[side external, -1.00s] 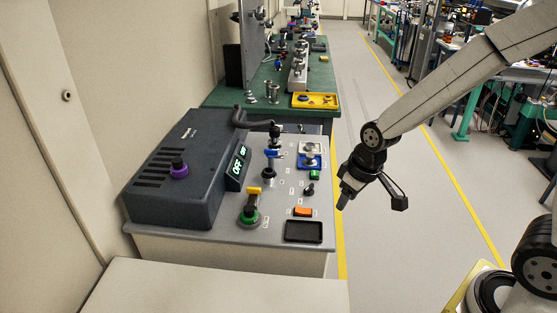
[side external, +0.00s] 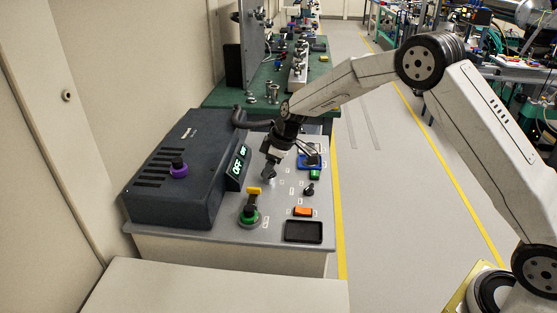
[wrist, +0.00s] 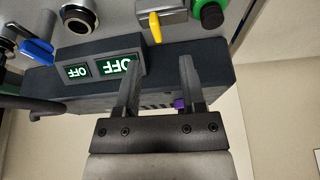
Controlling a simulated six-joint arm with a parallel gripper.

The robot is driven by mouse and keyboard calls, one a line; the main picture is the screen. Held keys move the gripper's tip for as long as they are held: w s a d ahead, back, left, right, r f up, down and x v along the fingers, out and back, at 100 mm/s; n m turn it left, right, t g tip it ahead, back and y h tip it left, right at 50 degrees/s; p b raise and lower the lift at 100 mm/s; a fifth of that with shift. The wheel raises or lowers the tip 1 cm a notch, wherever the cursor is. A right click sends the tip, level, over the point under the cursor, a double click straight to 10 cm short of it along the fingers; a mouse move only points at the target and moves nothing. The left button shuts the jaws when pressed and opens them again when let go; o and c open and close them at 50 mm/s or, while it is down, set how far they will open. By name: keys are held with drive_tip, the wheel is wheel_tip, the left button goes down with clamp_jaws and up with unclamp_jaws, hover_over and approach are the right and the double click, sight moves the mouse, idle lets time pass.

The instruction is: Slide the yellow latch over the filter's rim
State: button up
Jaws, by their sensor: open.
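The yellow latch (side external: 254,190) stands near the front of the grey panel, above a green round base (side external: 248,217). In the wrist view the yellow latch (wrist: 155,28) sticks out from a grey block, beside the green part (wrist: 210,14). A round socket with a metal rim (wrist: 78,18) lies left of it; I cannot tell whether this is the filter. My gripper (side external: 268,175) is above the panel, just behind the latch in the side view. In the wrist view my gripper (wrist: 160,68) is open and empty, its fingers apart from the latch.
A dark box (side external: 170,165) with a purple knob (side external: 178,168) and lit OFF displays (side external: 238,165) borders the panel on the left. A blue lever (wrist: 38,52) is left in the wrist view. An orange switch (side external: 303,211) and black tray (side external: 303,231) are at the front right.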

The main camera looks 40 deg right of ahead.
sight(254, 188)
drive_tip(key=shift+w+a+f+n, duration=0.1)
drive_tip(key=shift+w+f+n, duration=0.05)
drive_tip(key=shift+w, duration=0.25)
drive_tip(key=shift+w+a+f+n, duration=0.1)
drive_tip(key=shift+w+f+n, duration=0.05)
drive_tip(key=shift+w, duration=0.25)
drive_tip(key=shift+f, duration=0.15)
drive_tip(key=shift+x, duration=3.75)
drive_tip(key=shift+w+a, duration=0.1)
drive_tip(key=shift+a, duration=0.05)
clamp_jaws()
